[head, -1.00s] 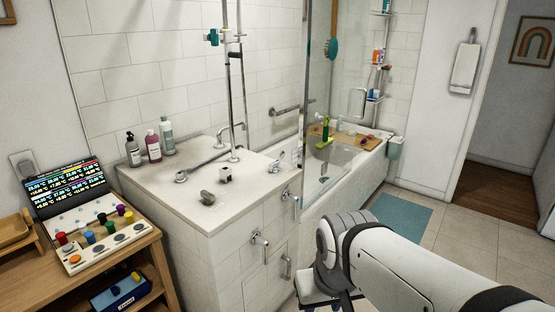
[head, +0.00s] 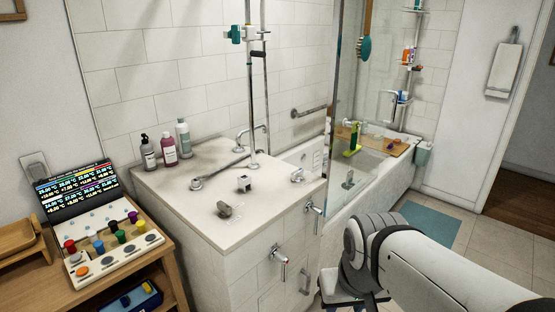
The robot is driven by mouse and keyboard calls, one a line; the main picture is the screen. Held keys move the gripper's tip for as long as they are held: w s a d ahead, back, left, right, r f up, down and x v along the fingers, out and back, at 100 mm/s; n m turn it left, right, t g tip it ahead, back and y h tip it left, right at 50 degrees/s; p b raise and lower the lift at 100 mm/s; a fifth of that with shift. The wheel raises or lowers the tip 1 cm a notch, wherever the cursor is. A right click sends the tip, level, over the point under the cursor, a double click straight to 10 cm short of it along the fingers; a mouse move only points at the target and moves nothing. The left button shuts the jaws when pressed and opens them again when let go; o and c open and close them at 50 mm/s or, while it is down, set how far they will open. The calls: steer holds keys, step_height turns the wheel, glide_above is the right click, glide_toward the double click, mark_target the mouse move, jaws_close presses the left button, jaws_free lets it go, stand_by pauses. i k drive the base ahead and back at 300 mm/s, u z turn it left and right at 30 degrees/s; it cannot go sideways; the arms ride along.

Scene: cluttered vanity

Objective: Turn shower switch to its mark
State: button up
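Several chrome and grey fittings stand on the white tiled ledge (head: 185,220), and I cannot tell which is the shower switch. They are a grey knob (head: 226,209) near the front edge, a small square-topped fitting (head: 244,184) behind it and a chrome lever (head: 297,175) at the right corner. Two more chrome handles, an upper one (head: 314,209) and a lower one (head: 279,262), are on the ledge's front side. No mark can be made out. My white arm reaches in from the lower right, apart from the ledge. My gripper's fingers are not visible.
A panel of coloured knobs (head: 110,245) with a screen (head: 78,192) stands on a wooden shelf at left. Bottles (head: 168,150) stand at the ledge's back. A glass screen and bathtub (head: 340,205) lie right of the ledge. The floor beyond, with a blue mat (head: 430,222), is clear.

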mark_target(296, 175)
steer(key=i, duration=1.3)
steer(key=z, duration=0.05)
